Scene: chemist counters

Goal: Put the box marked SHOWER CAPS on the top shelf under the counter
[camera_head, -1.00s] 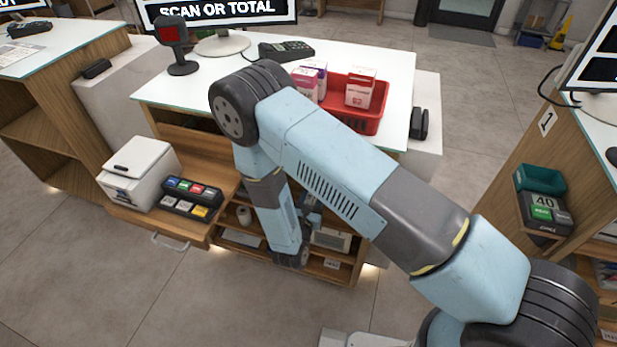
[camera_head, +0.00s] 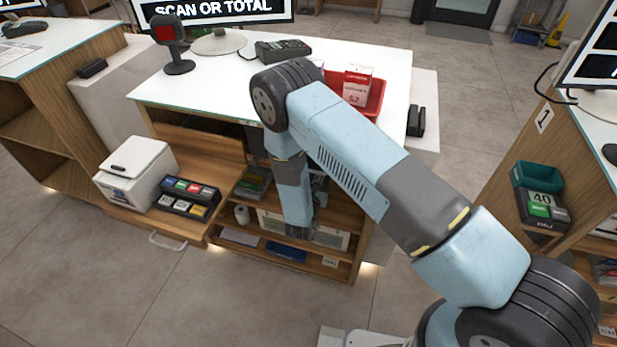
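My arm reaches over the counter (camera_head: 215,88) and its wrist hangs down in front of the open shelves below. My gripper (camera_head: 320,190) shows only as small dark and pale-blue parts behind the wrist. Its fingers are hidden, so I cannot tell whether it holds anything. The top shelf (camera_head: 344,213) under the counter is partly covered by my arm. A long pale box (camera_head: 332,238) stands below it, partly behind my wrist. No label reading SHOWER CAPS is legible. A white and red box (camera_head: 357,84) stands in the red basket (camera_head: 376,98) on the counter; its print is too small to read.
Dark green items (camera_head: 254,182) lie on the upper shelf's left side. A white roll (camera_head: 242,214) and a blue item (camera_head: 287,252) are lower. A white printer (camera_head: 134,170) and a coloured-block tray (camera_head: 188,196) stand left. Floor in front is clear.

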